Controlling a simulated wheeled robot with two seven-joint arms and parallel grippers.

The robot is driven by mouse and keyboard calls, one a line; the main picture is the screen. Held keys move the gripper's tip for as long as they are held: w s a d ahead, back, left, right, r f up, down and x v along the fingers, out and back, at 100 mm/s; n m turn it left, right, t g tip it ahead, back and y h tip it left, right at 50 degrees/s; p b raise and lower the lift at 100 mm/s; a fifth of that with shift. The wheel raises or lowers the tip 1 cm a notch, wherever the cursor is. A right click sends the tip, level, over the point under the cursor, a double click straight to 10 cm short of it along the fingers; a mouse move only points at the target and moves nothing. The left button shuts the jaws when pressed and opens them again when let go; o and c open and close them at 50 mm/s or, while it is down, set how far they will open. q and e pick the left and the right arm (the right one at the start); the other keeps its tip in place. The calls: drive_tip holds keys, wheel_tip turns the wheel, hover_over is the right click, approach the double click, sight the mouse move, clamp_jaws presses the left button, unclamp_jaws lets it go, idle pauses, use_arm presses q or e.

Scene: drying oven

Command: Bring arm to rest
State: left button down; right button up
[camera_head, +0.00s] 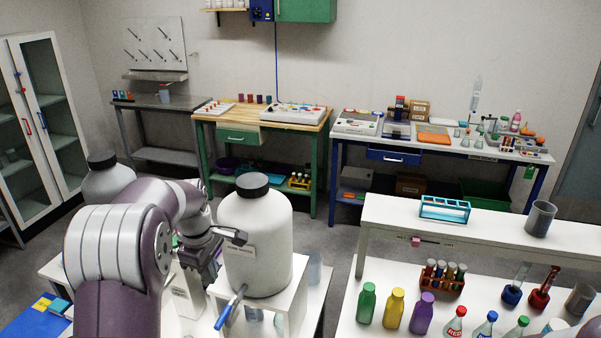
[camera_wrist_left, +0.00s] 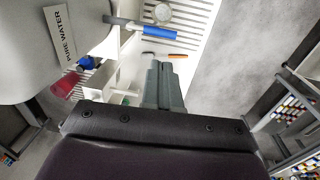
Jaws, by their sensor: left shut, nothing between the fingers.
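My left arm comes in from the lower left in the head view, with its elbow raised and its wrist bent down. Its left gripper (camera_head: 208,275) hangs just left of the large white jug (camera_head: 255,235) with the black cap. The grey fingers (camera_wrist_left: 162,75) are together and empty in the left wrist view. The jug also shows in the left wrist view (camera_wrist_left: 30,60), with its "PURE WATER" label beside the gripper. A tap with a blue handle (camera_head: 230,307) is at the jug's lower front; the handle also shows in the wrist view (camera_wrist_left: 155,30). My right gripper is out of view.
The jug stands on a white stand (camera_head: 285,300). Another black-capped jug (camera_head: 105,178) is partly behind my arm. At right, a white bench (camera_head: 400,240) holds a blue rack (camera_head: 445,208), a grey beaker (camera_head: 539,219) and several coloured bottles. Grey floor (camera_head: 335,255) is clear between.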

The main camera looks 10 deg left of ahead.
use_arm(q)
drive_tip(key=s+d+f+m+b, duration=0.3)
drive_tip(key=s+d+f+m, duration=0.3)
drive_tip(key=s+m, duration=0.2)
drive_tip(key=s+d+f+m+b, duration=0.3)
drive_tip(key=s+d+f+m, duration=0.2)
drive_tip(key=s+d+m, duration=0.2)
drive_tip(key=s+m, duration=0.2)
drive_tip(key=s, duration=0.2)
drive_tip(key=shift+f, duration=0.4)
drive_tip(key=shift+s, duration=0.15)
